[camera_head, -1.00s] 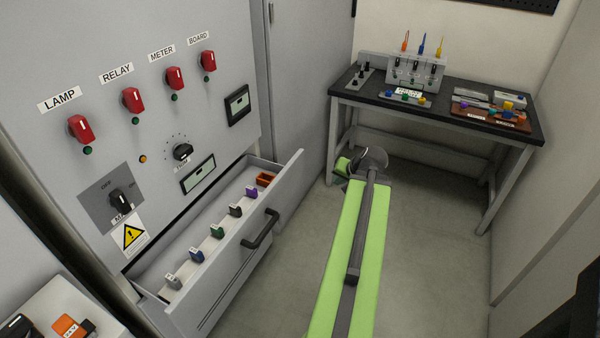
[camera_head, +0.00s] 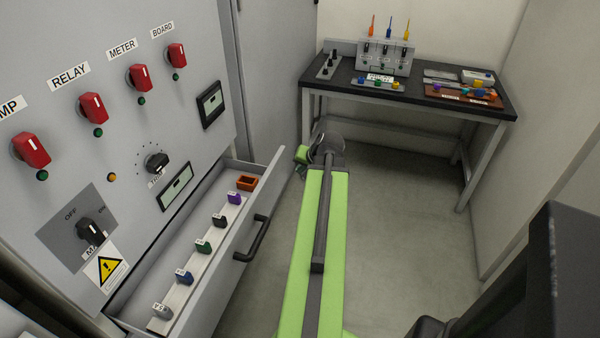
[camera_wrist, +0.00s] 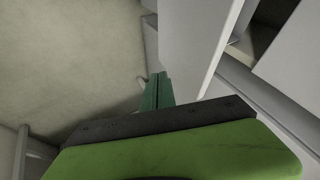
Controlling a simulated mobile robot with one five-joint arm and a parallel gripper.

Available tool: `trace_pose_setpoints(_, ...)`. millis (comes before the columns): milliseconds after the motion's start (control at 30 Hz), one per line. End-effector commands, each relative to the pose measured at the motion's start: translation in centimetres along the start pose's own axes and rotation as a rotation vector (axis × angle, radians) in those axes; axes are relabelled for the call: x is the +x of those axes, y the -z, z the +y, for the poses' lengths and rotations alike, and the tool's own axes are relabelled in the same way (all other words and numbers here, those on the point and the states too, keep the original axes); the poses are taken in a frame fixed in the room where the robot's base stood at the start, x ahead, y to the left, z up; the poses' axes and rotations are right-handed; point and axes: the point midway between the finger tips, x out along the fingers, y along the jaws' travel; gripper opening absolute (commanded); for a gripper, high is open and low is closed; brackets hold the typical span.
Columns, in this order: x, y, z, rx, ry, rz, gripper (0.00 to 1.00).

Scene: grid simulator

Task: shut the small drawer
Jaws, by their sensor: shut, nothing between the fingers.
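The drawer (camera_head: 273,182) stands open from the grey cabinet in the head view, its dark bar handle (camera_head: 253,240) on the front panel. My gripper (camera_head: 301,157) is at the far end of my green arm, just right of the drawer front's far end, partly hidden by my wrist. In the wrist view its green fingers (camera_wrist: 157,92) are together and empty. A pale grey panel (camera_wrist: 190,45), likely the drawer front, is close to their right; contact cannot be told.
The cabinet face (camera_head: 120,100) carries red knobs, a dial and small displays. A black-topped workbench (camera_head: 420,100) with tools and parts stands at the back right. The floor (camera_head: 390,230) between my arm and the right wall is clear.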

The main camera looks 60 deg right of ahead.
Motion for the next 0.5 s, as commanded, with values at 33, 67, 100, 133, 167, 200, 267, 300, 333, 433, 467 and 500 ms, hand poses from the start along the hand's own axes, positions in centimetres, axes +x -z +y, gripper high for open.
trace_pose_setpoints(33, 2.1, -0.2, 0.5, 0.0, 0.001, -0.001, 0.0)
trace_pose_setpoints(67, 2.8, -0.2, 0.5, 0.0, 0.001, 0.0, 0.0)
trace_pose_setpoints(100, 3.6, -0.2, 0.5, 0.0, 0.0, 0.0, 0.0)
trace_pose_setpoints(133, 4.3, -0.2, 0.6, 0.0, 0.0, 0.001, 0.0)
trace_pose_setpoints(167, 5.0, -0.2, 0.6, 0.001, 0.0, 0.001, 0.0)
trace_pose_setpoints(200, 5.8, -0.1, 0.6, 0.002, 0.0, 0.002, 0.0)
trace_pose_setpoints(267, 6.9, -0.1, 0.6, 0.002, 0.0, 0.002, 0.0)
trace_pose_setpoints(300, 6.6, 0.1, -0.5, 0.0, 0.0, 0.001, 0.0)
trace_pose_setpoints(333, 6.6, 0.2, -1.1, 0.0, -0.001, 0.001, 0.0)
trace_pose_setpoints(433, 7.2, 0.2, -2.3, 0.001, 0.0, 0.001, 0.0)
trace_pose_setpoints(467, 7.3, 0.2, -2.5, 0.002, -0.001, 0.001, 0.0)
trace_pose_setpoints(500, 7.5, 0.2, -2.8, 0.003, -0.001, 0.002, 0.0)
